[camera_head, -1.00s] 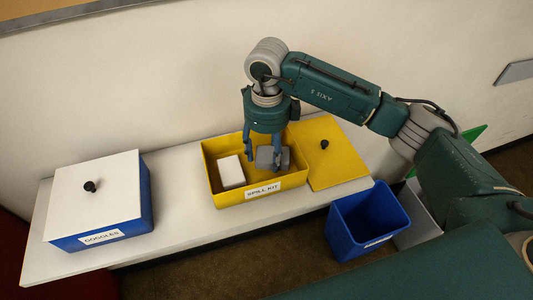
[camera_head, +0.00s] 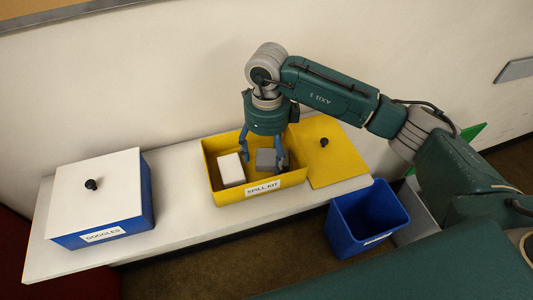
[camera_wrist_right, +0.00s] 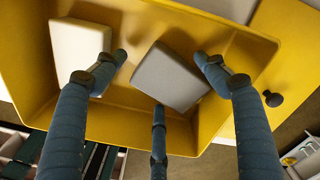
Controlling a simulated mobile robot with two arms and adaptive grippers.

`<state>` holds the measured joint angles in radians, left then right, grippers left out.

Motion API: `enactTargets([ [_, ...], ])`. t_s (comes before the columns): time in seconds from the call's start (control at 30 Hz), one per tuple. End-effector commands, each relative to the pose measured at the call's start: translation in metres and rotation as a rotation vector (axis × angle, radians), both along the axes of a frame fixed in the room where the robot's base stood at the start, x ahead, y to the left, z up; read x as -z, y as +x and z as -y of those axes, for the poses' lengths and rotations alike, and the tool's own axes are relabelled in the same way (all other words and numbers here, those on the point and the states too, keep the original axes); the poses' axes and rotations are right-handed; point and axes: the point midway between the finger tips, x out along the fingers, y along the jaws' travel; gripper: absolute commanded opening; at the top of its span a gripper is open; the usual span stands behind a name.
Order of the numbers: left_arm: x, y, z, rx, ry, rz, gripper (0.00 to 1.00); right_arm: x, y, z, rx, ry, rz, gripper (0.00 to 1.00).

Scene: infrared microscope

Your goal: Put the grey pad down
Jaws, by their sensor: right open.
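The grey pad (camera_head: 266,159) sits in the yellow spill kit box (camera_head: 231,199), to the right of a white block (camera_head: 231,171). My right gripper (camera_head: 263,152) is over the box with its fingers spread open. In the right wrist view the grey pad (camera_wrist_right: 170,77) lies between the open fingers (camera_wrist_right: 165,75), turned at an angle to the box walls. The right finger is close to the pad; I cannot tell whether it touches. The white block (camera_wrist_right: 80,50) is beside the left finger. My left gripper is not in view.
The yellow lid (camera_head: 323,165) with a black knob lies right of the box. A blue goggles box (camera_head: 102,236) with a white lid stands on the left of the white shelf (camera_head: 180,220). A blue bin (camera_head: 368,222) stands below the shelf at right.

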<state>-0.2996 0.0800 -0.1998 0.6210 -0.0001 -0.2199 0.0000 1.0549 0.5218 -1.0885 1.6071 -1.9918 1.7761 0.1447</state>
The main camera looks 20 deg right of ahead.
Motion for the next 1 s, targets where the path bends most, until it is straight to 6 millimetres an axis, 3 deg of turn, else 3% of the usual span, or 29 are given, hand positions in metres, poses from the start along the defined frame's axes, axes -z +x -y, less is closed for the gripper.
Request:
enactTargets([
  [0.5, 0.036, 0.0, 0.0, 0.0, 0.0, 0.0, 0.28, -0.099, 0.004, 0.001, 0.0, 0.002, 0.008, 0.72],
  [0.7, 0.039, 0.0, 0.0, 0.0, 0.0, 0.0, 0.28, -0.116, 0.003, 0.001, 0.001, 0.002, 0.004, 0.72],
  [1.0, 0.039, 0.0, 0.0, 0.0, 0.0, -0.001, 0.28, -0.118, 0.003, 0.001, 0.0, 0.001, 0.003, 0.72],
])
